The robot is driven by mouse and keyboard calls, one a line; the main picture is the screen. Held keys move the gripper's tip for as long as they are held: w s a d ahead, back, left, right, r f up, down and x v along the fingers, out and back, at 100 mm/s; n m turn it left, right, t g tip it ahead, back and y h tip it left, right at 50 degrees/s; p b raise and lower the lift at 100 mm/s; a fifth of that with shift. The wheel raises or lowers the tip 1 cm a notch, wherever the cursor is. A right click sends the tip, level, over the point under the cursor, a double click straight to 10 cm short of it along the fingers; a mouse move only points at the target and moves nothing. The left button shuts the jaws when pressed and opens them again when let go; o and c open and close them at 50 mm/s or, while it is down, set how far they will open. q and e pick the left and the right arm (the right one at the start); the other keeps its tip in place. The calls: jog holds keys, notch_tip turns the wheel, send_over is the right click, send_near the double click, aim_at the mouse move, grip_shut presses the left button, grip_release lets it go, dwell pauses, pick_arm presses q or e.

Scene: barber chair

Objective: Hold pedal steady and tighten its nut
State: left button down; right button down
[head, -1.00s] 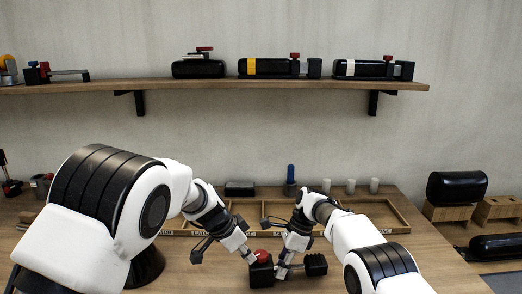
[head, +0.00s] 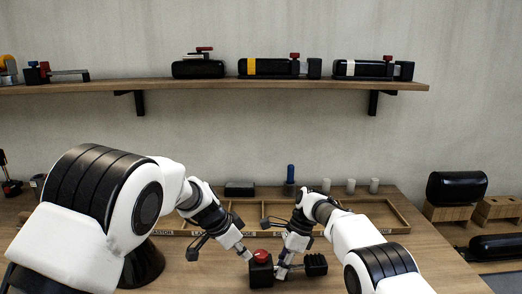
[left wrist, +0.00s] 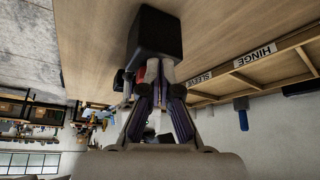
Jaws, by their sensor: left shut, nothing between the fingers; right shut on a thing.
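The pedal stands on the workbench between my two grippers. Its black block (head: 261,272) is at the left and its black ribbed tread (head: 316,264) at the right. The red nut (head: 261,254) is on top of the block. My left gripper (head: 247,255) is shut and empty, its tips close beside the nut; I cannot tell whether they touch. My right gripper (head: 282,270) is shut on the pedal between block and tread, hiding that part. The left wrist view shows the shut left fingers (left wrist: 157,83) near the block (left wrist: 155,35), with some red partly hidden behind them.
A shallow wooden tray (head: 398,215) with labelled compartments lies behind the grippers. A blue-handled tool (head: 290,174) and several pale cylinders stand behind it. A wall shelf (head: 225,89) holds other assemblies. The bench right of the tread is fairly clear.

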pick_arm(q)
notch_tip(320, 180, up, 6)
jog(key=shift+f, duration=0.15)
jog(key=shift+s+d+f, duration=0.2)
jog(key=shift+f, duration=0.8)
jog(key=shift+s+d+f, duration=0.2)
jog(key=shift+s+f, duration=0.05)
jog(key=shift+f, duration=0.75)
jog(key=shift+s+d+f, duration=0.2)
jog(key=shift+f, duration=0.8)
jog(key=shift+w+d, duration=0.15)
jog(key=shift+w+a, duration=0.3)
jog(key=shift+w, duration=0.25)
jog(key=shift+a, duration=0.1)
